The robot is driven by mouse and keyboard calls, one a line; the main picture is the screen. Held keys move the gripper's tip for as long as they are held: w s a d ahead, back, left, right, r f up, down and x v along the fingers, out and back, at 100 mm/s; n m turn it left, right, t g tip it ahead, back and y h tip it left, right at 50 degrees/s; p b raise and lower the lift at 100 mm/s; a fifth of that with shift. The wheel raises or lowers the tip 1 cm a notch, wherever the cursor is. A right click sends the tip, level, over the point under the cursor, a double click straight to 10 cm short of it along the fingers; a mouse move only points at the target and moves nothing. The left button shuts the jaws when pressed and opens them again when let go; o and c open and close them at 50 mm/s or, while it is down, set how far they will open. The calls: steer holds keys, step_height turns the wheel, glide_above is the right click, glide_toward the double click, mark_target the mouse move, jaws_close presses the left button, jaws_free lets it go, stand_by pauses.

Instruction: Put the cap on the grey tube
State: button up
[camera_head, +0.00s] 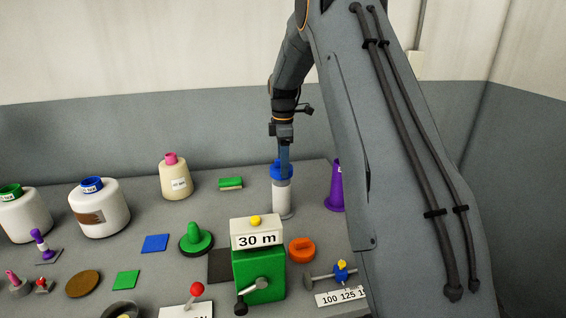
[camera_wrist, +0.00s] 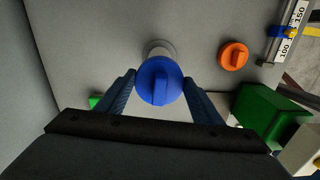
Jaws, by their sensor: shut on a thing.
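The grey tube (camera_head: 283,199) stands upright towards the back right of the table. The blue cap (camera_head: 281,171), a round disc with a raised ridge, is at the tube's top end. My gripper (camera_head: 284,158) reaches down from above and is shut on the cap. In the wrist view the cap (camera_wrist: 160,82) lies between my two blue fingers and hides most of the tube (camera_wrist: 157,48), whose pale side shows beyond it. I cannot tell whether the cap is fully seated or just above the rim.
A purple cone (camera_head: 335,188) stands close right of the tube. A green block (camera_head: 230,183) lies to its left, near a cream bobbin (camera_head: 173,182). In front are a green counter box (camera_head: 259,276) marked 30 m and an orange knob (camera_head: 302,249). A wall stands behind.

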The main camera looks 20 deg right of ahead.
steer(key=o, duration=1.1)
step_height(320, 180, up, 8)
steer(key=shift+f+b, duration=0.1)
steer(key=shift+b, duration=1.15)
